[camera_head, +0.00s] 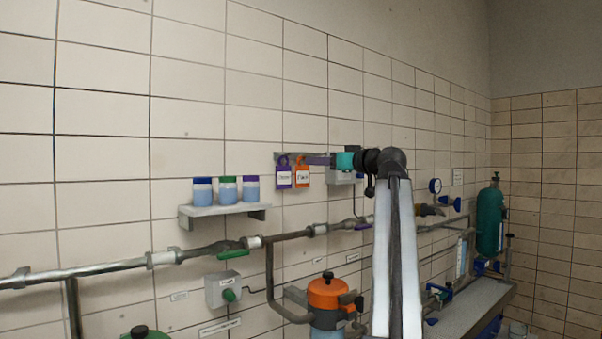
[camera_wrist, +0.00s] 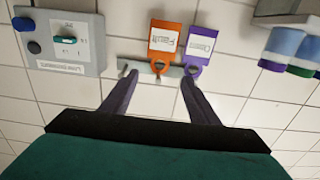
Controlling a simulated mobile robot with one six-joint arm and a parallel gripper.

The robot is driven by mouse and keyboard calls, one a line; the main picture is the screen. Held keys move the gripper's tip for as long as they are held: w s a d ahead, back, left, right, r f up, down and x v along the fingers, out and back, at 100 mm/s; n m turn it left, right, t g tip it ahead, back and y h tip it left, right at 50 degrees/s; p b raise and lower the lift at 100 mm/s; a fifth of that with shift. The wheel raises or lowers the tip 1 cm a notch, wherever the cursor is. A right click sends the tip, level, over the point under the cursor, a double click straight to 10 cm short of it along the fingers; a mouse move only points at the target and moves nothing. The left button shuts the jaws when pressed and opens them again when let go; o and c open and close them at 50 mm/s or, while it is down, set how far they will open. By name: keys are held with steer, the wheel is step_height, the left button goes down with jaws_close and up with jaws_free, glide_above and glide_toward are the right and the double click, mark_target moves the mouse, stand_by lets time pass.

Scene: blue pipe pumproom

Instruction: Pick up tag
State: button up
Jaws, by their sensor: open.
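Two tags hang side by side on a wall rail (camera_head: 290,155). The orange tag (camera_head: 302,177) carries a white label that seems to read "Fault"; it also shows in the wrist view (camera_wrist: 165,43), where the picture is upside down. The purple tag (camera_head: 284,178) has a white label with blurred text and also shows in the wrist view (camera_wrist: 198,47). My gripper (camera_wrist: 159,77) is open and empty, pointing at the rail. The orange tag's loop appears between the two fingertips. The purple tag's loop appears by the right fingertip. I cannot tell whether the fingertips touch anything.
A grey control box (camera_wrist: 65,42) with knobs is left of the tags in the wrist view. A shelf (camera_head: 225,211) with three blue jars stands left of the tags in the head view. Pipes (camera_head: 290,235) run along the wall below.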

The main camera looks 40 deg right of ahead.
mark_target(302, 170)
steer(key=shift+w+d, duration=0.2)
steer(key=shift+w, duration=1.45)
steer(key=w, duration=0.1)
steer(key=w+p, duration=0.1)
steer(key=w, duration=0.1)
steer(key=w+p, duration=0.1)
steer(key=w, duration=0.1)
steer(key=shift+w+d, duration=0.1)
steer(key=shift+d, duration=0.25)
steer(key=c, duration=1.1)
